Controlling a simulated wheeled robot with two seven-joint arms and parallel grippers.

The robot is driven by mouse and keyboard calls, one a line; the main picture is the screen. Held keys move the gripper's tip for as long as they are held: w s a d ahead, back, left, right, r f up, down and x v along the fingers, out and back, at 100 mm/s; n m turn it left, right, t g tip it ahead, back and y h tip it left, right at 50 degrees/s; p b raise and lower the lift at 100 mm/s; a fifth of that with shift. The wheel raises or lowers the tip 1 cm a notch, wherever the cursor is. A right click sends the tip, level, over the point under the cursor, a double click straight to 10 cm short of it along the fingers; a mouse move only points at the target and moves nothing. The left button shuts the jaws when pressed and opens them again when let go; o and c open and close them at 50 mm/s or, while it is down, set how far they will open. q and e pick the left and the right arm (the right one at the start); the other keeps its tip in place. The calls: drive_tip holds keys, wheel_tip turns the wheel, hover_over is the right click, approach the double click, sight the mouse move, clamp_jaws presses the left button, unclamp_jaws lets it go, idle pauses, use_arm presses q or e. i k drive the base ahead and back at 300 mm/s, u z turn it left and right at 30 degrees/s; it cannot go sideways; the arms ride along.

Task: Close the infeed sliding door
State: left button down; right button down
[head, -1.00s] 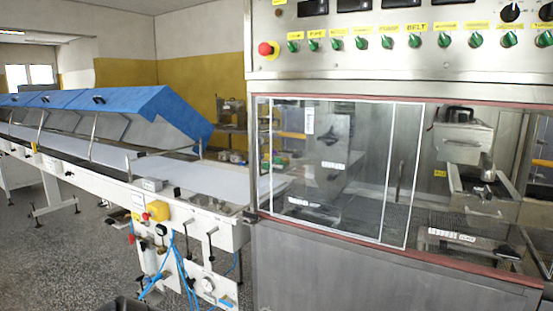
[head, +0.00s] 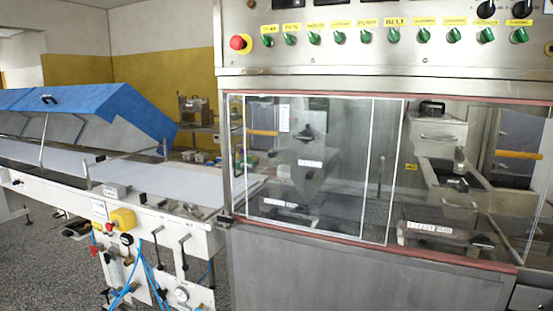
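The enrober cabinet has a wide front opening with a red-brown frame. A clear sliding door (head: 345,150) with thin white edging covers its left part. Two upright white edges show near its right side, so I cannot tell whether one or two panels overlap there. Neither of my grippers is in view.
A control panel (head: 390,60) with green knobs and a red emergency button (head: 240,43) is above the opening. A white conveyor (head: 160,185) with blue covers (head: 95,105) runs in from the left. Valves and blue hoses hang below it. Grey floor (head: 50,250) shows at lower left.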

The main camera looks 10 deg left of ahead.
sight(382, 161)
drive_tip(key=k, duration=0.5)
drive_tip(key=z, duration=0.9)
drive_tip(key=i, duration=0.8)
drive_tip(key=z, duration=0.05)
